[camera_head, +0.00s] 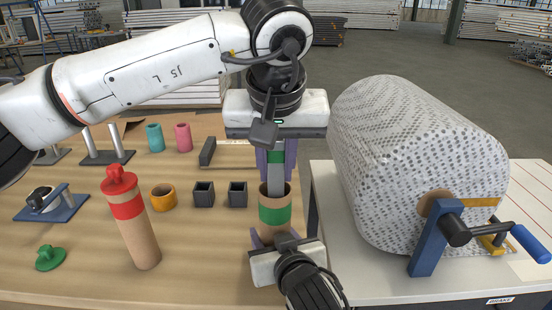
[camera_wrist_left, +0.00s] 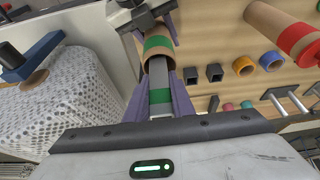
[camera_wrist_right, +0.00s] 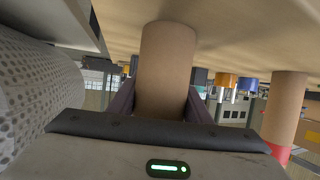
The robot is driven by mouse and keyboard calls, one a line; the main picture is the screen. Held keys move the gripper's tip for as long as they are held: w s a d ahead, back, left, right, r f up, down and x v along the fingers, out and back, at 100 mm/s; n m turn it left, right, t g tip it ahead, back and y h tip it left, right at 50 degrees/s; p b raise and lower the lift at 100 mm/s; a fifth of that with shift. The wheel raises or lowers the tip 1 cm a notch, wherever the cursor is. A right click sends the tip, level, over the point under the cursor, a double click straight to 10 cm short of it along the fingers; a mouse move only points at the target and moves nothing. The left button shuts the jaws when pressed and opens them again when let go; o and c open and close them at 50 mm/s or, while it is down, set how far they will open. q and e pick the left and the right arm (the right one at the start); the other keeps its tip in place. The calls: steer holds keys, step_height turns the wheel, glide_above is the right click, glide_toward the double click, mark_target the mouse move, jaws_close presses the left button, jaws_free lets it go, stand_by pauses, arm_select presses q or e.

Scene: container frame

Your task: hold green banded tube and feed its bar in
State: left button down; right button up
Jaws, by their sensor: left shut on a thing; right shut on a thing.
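The green banded tube (camera_head: 275,217) is brown cardboard with an open top and stands upright at the table's right side. My right gripper (camera_head: 273,240) is shut around its lower part; the right wrist view shows the tube (camera_wrist_right: 165,70) between the fingers. My left gripper (camera_head: 276,152) is above the tube, fingers down, shut on a grey bar (camera_head: 276,180) with a green band near its top. The bar's lower end is at the tube's mouth and appears just inside the rim. The left wrist view also shows the bar (camera_wrist_left: 160,97) lined up with the opening; its tip is hidden.
A red banded tube (camera_head: 135,225) with a red cap stands left. A green cap (camera_head: 50,258), orange ring (camera_head: 162,197), dark square holders (camera_head: 203,194), teal (camera_head: 154,138) and pink (camera_head: 183,137) cups sit on the table. A bubble-wrap roll (camera_head: 410,160) with a crank stands right.

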arm_select(q)
steer(key=shift+f, duration=0.1)
arm_select(e)
steer(key=shift+s+f, duration=0.1)
steer(key=shift+f, duration=0.4)
arm_select(q)
steer(key=c, duration=1.5)
jaws_free()
steer(key=shift+o, duration=0.2)
steer(key=v, duration=1.2)
steer(key=shift+s, duration=0.15)
arm_select(e)
steer(key=o, duration=1.1)
steer(key=shift+o, duration=0.6)
steer(key=shift+r, duration=0.25)
